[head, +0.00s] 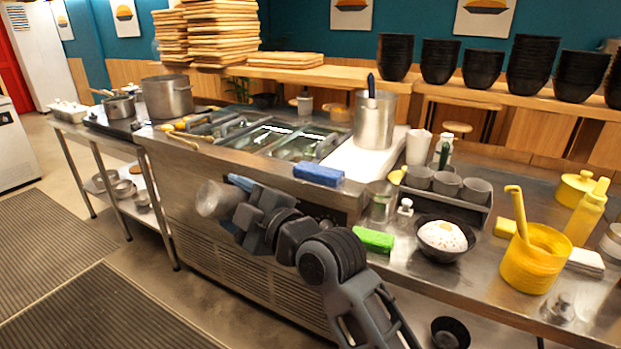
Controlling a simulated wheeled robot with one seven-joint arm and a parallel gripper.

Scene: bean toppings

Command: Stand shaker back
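My gripper (236,204) is at the left end of my arm, in front of the steel counter's front edge. Its fingers lie on either side of the right end of a grey, shiny cup-shaped shaker (213,199), and it looks shut on it. The shaker lies tilted on its side, its wide end to the left, clear of the counter top. The contact is partly hidden by the gripper body. A second metal cup (381,202) stands upright on the counter to the right, beside a small white-topped bottle (405,207).
A green block (374,240), a black bowl with white food (443,237) and a yellow pot with ladle (533,262) crowd the right counter. A blue sponge (318,175) lies near the front edge. A tall steel pot (374,122) stands on the white board.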

